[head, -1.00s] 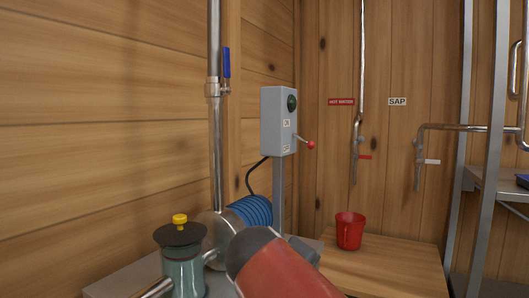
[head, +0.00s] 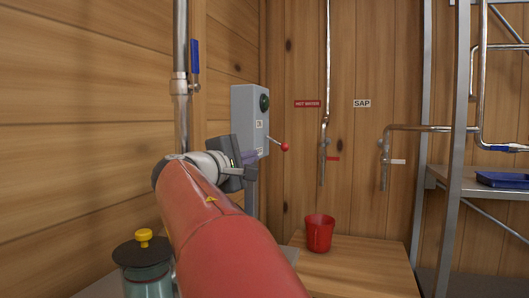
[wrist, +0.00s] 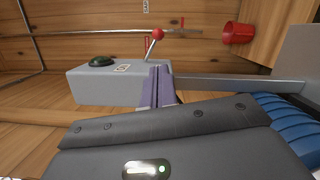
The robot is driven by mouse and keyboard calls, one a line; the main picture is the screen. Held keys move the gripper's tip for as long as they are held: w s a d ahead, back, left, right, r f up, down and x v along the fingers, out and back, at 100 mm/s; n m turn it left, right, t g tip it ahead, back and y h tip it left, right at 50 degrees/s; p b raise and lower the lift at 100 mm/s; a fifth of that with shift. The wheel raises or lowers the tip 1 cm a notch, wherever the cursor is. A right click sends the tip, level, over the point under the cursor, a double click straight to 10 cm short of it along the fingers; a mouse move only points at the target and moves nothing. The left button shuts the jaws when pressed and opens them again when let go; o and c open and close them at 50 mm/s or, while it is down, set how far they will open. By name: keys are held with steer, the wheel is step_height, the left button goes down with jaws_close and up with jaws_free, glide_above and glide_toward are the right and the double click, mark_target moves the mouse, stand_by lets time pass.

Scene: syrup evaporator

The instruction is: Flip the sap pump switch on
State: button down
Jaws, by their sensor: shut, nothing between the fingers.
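The switch box (head: 244,110) is a grey upright box on a post, with a green lamp (head: 264,102) near its top. Its lever (head: 276,142) ends in a red knob (head: 285,147) and slants outward and down. In the wrist view the box (wrist: 105,88) lies sideways, with the lever and red knob (wrist: 158,34) beyond my fingers. My gripper (head: 250,156) is beside the lower part of the box. Its purple fingers (wrist: 157,86) are shut and empty, apart from the knob. Whether they touch the box is unclear.
A red cup (head: 320,232) stands on the wooden bench (head: 350,268) at the right. Pipes with HOT WATER and SAP labels (head: 362,103) are on the back wall. A teal canister (head: 146,270) is at the lower left. A blue coil (wrist: 285,120) lies near my gripper.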

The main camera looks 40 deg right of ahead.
mark_target(277, 143)
steer(key=p+x, duration=0.1)
steer(key=x, duration=0.9)
steer(key=shift+p, duration=0.35)
